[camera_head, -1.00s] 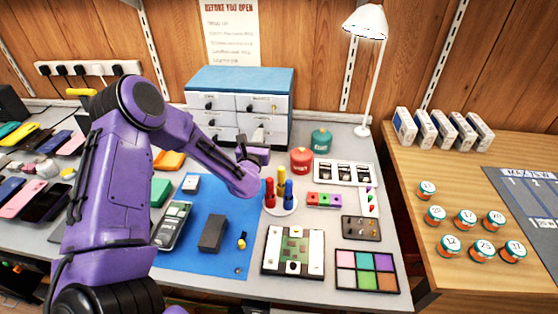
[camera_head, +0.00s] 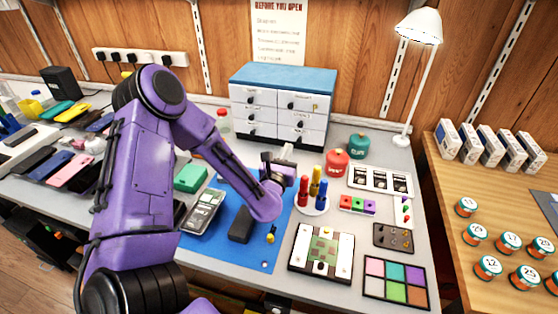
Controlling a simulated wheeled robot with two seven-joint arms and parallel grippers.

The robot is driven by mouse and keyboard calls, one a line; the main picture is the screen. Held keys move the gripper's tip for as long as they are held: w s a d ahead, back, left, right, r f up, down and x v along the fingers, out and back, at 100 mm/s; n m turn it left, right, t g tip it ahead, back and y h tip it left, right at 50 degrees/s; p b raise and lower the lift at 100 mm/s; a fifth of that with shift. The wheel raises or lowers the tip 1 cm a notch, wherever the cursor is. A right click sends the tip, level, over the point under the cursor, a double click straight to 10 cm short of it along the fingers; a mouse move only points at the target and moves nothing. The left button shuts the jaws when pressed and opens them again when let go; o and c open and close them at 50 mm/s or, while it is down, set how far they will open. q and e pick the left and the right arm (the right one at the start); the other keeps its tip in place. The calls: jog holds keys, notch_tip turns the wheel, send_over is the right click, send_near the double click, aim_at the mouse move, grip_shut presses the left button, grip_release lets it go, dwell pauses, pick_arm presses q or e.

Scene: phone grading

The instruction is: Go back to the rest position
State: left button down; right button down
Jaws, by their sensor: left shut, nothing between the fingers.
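My left arm comes in from the left, and its gripper (camera_head: 285,157) hangs over the back of the blue mat (camera_head: 250,262), in front of the drawer cabinet. The fingers are small here and look shut, with nothing held. A phone (camera_head: 203,212) lies on the left side of the mat, with a dark grey block (camera_head: 241,224) to its right, partly behind my wrist. A small yellow-and-black piece (camera_head: 271,234) lies beside the block. My right gripper is not in view.
A drawer cabinet (camera_head: 283,76) stands at the back. Right of my gripper are a round stand with coloured screwdrivers (camera_head: 313,203), red (camera_head: 337,161) and teal (camera_head: 358,146) pots and trays. A white lamp (camera_head: 419,26) stands at the back right. Several phones (camera_head: 68,171) lie left.

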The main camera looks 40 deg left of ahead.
pick_arm(q)
jog(key=shift+v, duration=1.9)
